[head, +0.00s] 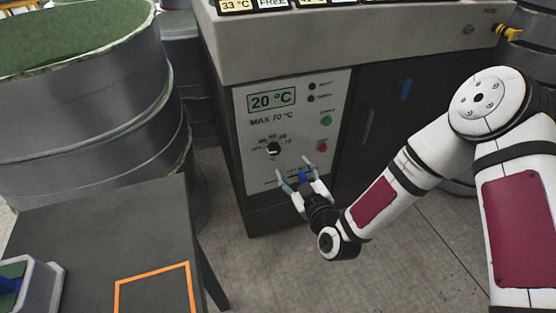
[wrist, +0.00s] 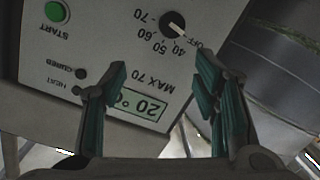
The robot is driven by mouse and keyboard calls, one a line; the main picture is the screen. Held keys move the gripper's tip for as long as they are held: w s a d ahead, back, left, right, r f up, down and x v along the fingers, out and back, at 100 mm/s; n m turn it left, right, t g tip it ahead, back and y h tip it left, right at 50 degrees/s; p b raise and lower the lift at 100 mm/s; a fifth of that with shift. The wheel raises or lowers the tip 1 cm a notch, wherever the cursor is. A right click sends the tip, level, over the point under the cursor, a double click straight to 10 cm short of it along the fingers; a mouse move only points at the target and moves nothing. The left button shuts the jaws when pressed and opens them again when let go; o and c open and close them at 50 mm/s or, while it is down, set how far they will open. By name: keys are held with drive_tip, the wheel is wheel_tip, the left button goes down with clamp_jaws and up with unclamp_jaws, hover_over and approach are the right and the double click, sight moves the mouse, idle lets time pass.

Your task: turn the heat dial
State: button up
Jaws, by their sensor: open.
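The heat dial (head: 274,149) is a small round black knob with a white pointer on the pale control panel (head: 244,122). The dial also shows upside down at the top of the wrist view (wrist: 170,20), with marks OFF, 40, 50, 60 and 70. Its pointer is towards the OFF and 40 end; I cannot tell exactly which mark. My gripper (head: 294,167) is open and empty, below and right of the dial in the head view. In the wrist view its two green-padded fingers (wrist: 162,68) are spread over the panel, apart from the dial.
The panel has a 20 °C display (head: 271,100), a green start button (head: 326,121) and a red button (head: 322,146). A grey round mould (head: 95,120) stands left. A dark table (head: 100,235) is at front left. A pale overhanging top (head: 370,40) is above the panel.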

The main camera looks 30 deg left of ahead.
drive_tip(key=m+t+b, duration=0.1)
drive_tip(key=t+b, duration=0.1)
approach(275, 152)
drive_tip(key=b+x, duration=0.2)
drive_tip(key=x, duration=0.7)
drive_tip(key=shift+d, duration=0.1)
drive_tip(key=c, duration=1.2)
